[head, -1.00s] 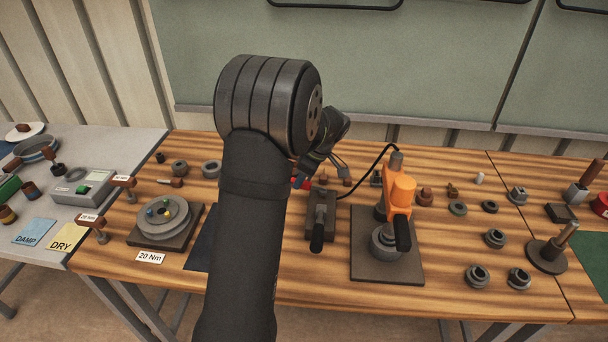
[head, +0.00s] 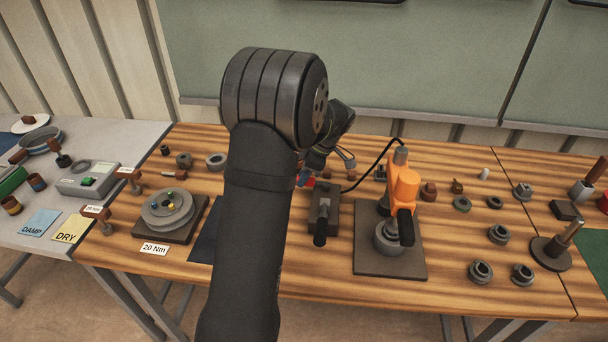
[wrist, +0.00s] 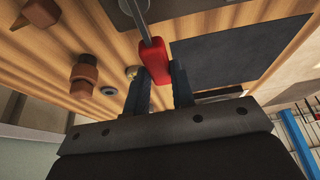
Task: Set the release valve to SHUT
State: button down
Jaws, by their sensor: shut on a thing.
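A red grip (wrist: 155,60) on a thin metal lever (wrist: 143,22) lies between the fingers of my gripper (wrist: 158,82) in the wrist view. My gripper is shut on it. The lever runs up out of the top of that view. In the head view a little of the red grip (head: 307,182) shows beside my arm, at the left of a dark pump block (head: 323,203) with a black handle (head: 320,235). My arm hides most of my gripper there. No OPEN or SHUT marking is readable, so I cannot tell the valve's setting.
A black hose runs from the pump block to the orange press (head: 403,188) on its dark plate (head: 390,262). A round grey fixture (head: 167,212) stands at left. Several grey rings lie at right. A dark mat (wrist: 238,50) lies beside the red grip.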

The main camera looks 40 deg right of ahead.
jog(key=c, duration=1.2)
grip_release()
jog(key=v, duration=1.7)
jog(key=shift+r, duration=0.2)
jog(key=shift+a, duration=0.1)
jog(key=x, duration=1.7)
jog(key=shift+f, duration=0.25)
